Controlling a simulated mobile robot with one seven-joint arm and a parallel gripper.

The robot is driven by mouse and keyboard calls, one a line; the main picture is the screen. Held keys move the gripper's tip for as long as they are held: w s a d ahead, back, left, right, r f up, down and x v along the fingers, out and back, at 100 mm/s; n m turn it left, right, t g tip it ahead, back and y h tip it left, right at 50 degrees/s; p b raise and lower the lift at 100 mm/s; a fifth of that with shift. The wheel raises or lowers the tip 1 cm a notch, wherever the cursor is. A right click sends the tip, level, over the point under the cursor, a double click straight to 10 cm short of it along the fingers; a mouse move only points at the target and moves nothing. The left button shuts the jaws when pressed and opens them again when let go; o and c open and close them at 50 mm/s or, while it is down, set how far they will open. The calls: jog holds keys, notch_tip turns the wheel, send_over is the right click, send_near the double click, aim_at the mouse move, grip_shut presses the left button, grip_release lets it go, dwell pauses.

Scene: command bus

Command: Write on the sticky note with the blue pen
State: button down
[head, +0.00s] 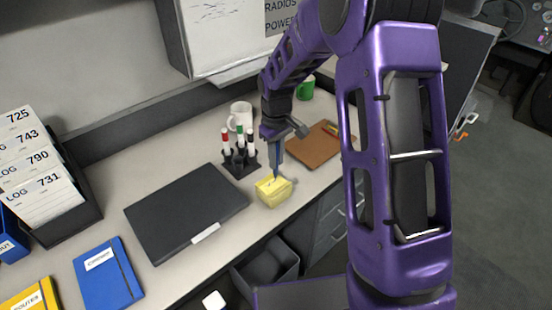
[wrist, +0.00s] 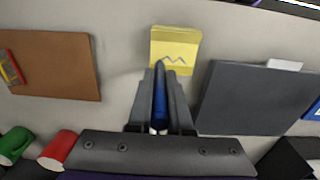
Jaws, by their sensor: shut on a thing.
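The yellow sticky note pad (head: 273,191) lies on the desk, right of the black laptop-like slab. In the wrist view the sticky note (wrist: 175,46) bears a short blue zigzag line. My gripper (head: 272,150) is above the pad, shut on the blue pen (head: 276,170). The pen points down at the pad in the head view. In the wrist view the blue pen (wrist: 160,99) lies between the fingers of my gripper (wrist: 161,105), its tip end toward the note's lower edge. I cannot tell whether the tip touches the paper.
A black pen holder (head: 240,165) with red, green and black markers stands behind the pad. A white mug (head: 240,117), a green mug (head: 306,88) and a brown clipboard (head: 314,147) are near. The dark slab (head: 185,212) lies left; the desk's front edge is close.

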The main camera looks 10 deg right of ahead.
jog(key=shift+r, duration=0.1)
jog(key=shift+r+p, duration=2.2)
jog(key=shift+r, duration=1)
